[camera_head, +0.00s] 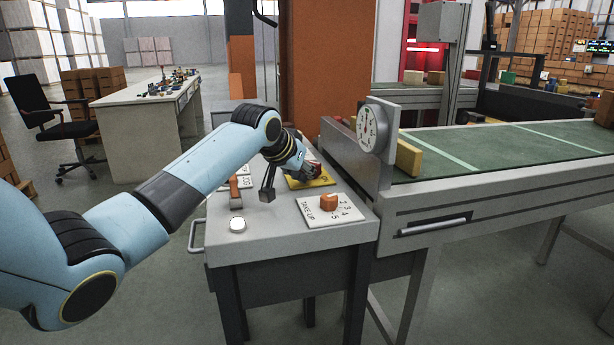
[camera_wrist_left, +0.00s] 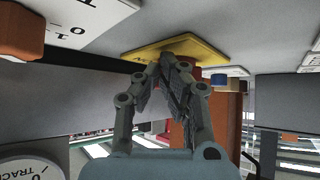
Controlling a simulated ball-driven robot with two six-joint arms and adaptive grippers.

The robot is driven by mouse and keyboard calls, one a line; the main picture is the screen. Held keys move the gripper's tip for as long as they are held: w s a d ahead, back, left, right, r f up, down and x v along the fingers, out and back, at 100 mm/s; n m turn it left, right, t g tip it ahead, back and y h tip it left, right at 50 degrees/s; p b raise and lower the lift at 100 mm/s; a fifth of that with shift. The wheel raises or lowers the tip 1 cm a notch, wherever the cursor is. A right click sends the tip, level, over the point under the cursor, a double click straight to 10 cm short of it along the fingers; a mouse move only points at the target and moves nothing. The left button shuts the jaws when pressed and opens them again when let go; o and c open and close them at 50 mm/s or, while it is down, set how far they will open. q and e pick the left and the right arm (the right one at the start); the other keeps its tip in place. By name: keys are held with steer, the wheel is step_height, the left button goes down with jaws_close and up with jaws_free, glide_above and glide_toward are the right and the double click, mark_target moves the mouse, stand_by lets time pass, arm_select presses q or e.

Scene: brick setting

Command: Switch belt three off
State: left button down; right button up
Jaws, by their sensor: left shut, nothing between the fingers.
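My left gripper (camera_head: 300,174) reaches over the grey console from the left. In the left wrist view its fingers (camera_wrist_left: 168,65) are shut and empty, with the tips close to a yellow plate (camera_wrist_left: 187,45). The same yellow plate (camera_head: 322,181) lies on the console in the head view, partly hidden by the gripper. A red part (camera_head: 314,168) shows beside the fingers there; I cannot tell whether they touch it. No legible "belt three" marking shows. My right gripper is out of view.
The console (camera_head: 265,224) also bears an orange knob (camera_head: 329,202) on a white take-up plate, an orange handle (camera_head: 234,187) and a white button (camera_head: 237,224). A round gauge (camera_head: 372,130) stands at the console's right, beside the green conveyor belt (camera_head: 500,146).

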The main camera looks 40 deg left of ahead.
arm_select(q)
steer(key=shift+w, duration=0.35)
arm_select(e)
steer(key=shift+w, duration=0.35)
arm_select(q)
steer(key=shift+w+d+r+n+y+p, duration=0.15)
steer(key=shift+n+y+p, duration=0.15)
steer(key=shift+p, duration=0.25)
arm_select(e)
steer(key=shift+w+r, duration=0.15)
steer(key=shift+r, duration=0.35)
arm_select(q)
steer(key=shift+d+n+p, duration=0.1)
steer(key=shift+n+p, duration=0.2)
steer(key=shift+p, duration=0.05)
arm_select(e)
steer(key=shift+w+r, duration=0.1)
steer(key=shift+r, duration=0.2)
